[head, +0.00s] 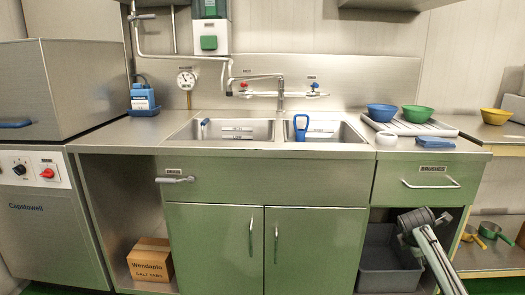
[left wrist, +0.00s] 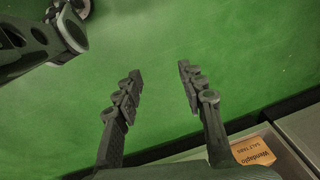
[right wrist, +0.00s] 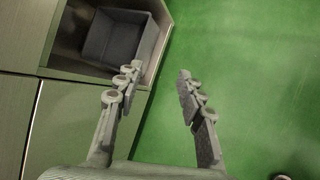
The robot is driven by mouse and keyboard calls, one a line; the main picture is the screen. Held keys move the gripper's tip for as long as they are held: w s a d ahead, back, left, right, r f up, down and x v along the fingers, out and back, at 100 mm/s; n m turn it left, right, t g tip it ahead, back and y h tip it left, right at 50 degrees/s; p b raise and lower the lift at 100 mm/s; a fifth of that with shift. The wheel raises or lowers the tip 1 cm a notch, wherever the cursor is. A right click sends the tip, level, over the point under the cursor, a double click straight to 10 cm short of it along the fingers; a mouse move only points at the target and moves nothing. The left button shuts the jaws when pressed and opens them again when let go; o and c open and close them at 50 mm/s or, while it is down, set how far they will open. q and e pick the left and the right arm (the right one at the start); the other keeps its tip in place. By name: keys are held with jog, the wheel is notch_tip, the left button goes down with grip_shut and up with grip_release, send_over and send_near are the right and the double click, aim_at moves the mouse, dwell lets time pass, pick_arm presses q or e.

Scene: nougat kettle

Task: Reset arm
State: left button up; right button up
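My left gripper (left wrist: 160,82) is open and empty in the left wrist view, with its two fingers apart above the green floor. It does not show in the head view. My right gripper (right wrist: 157,82) is open and empty in the right wrist view, beside the cabinet front and above the green floor. In the head view part of my right arm (head: 432,250) shows at the lower right, in front of the open bay with the grey bin (head: 385,262).
A steel double sink (head: 230,130) is set in the counter. A blue bowl (head: 382,112) and a green bowl (head: 417,113) sit on the drainer at right. A cardboard box (head: 150,260) stands in the left bay. The green floor (right wrist: 230,80) in the right wrist view looks clear.

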jog(key=w+a+r+m+t+y, duration=0.1)
jog(key=w+a+r+m+t, duration=0.2)
jog(key=m, duration=0.5)
jog(key=w+a+r+m+t+y, duration=0.1)
jog(key=w+r+m+t, duration=0.2)
jog(key=w+m, duration=0.4)
jog(key=s+a+f+g+y, duration=0.15)
jog(key=s+a+f, duration=0.25)
jog(key=s+f, duration=0.85)
jog(key=s+a+f+g, duration=0.3)
jog(key=s+f, duration=0.6)
jog(key=f, duration=0.6)
jog(key=s+a+f+g, duration=0.1)
jog(key=s+f, duration=0.4)
jog(key=s, duration=0.5)
jog(key=s+a+f+g+y, duration=0.1)
jog(key=s+a+f+g, duration=0.1)
jog(key=s, duration=0.7)
jog(key=s+a+f+g, duration=0.1)
jog(key=s+a+f, duration=0.2)
jog(key=s+f, duration=0.4)
jog(key=s, duration=0.3)
jog(key=shift+s+f+m+g, duration=0.3)
jog(key=shift+g, duration=0.05)
